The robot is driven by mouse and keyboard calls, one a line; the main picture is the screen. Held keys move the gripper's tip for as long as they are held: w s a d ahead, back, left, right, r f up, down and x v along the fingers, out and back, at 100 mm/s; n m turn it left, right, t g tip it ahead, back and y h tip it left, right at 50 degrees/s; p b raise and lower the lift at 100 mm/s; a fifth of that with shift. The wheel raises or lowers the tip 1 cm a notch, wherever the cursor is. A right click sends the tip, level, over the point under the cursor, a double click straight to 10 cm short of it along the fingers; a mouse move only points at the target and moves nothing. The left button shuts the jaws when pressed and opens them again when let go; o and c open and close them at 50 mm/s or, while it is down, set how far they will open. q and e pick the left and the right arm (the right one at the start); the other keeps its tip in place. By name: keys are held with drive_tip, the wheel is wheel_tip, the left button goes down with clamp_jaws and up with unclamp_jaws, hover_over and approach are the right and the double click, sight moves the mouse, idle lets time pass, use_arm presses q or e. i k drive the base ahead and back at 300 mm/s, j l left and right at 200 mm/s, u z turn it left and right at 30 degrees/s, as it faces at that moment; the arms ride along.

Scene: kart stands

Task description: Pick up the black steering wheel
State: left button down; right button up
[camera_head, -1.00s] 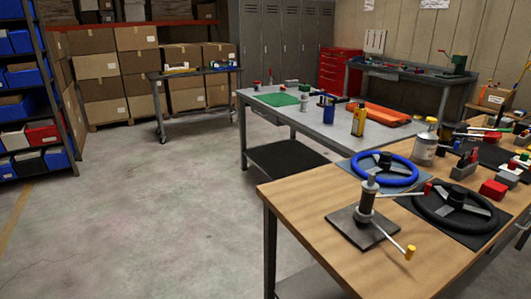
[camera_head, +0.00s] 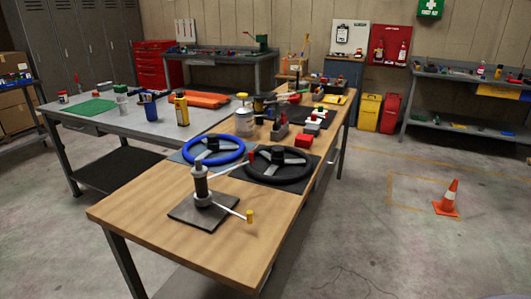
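The black steering wheel (camera_head: 278,164) lies flat on a dark mat (camera_head: 250,173) on the wooden workbench (camera_head: 160,215). A blue steering wheel (camera_head: 213,149) lies just left of it on a bluish mat, close beside it. A post with handles on a dark square plate (camera_head: 204,211) stands in front of the wheels, nearer the bench's front edge. A thin rod from it ends in a yellow tip (camera_head: 249,216). Neither of my grippers is in view.
A grey table (camera_head: 110,118) stands left behind. An orange cone (camera_head: 448,197) stands on the floor at right. The bench's near left is bare.

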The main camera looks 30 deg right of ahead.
sight(278, 160)
drive_tip(key=z, duration=1.05)
drive_tip(key=l+u, duration=0.1)
drive_tip(key=l, duration=0.85)
drive_tip(key=i+l, duration=0.1)
drive_tip(key=l, duration=0.3)
drive_tip(key=i+l+u, duration=0.15)
drive_tip(key=l, duration=0.25)
drive_tip(key=i+l+u, duration=0.1)
drive_tip(key=i+l, duration=0.15)
drive_tip(key=i+l+u, duration=0.1)
drive_tip(key=i+l, duration=0.2)
drive_tip(key=l, duration=0.15)
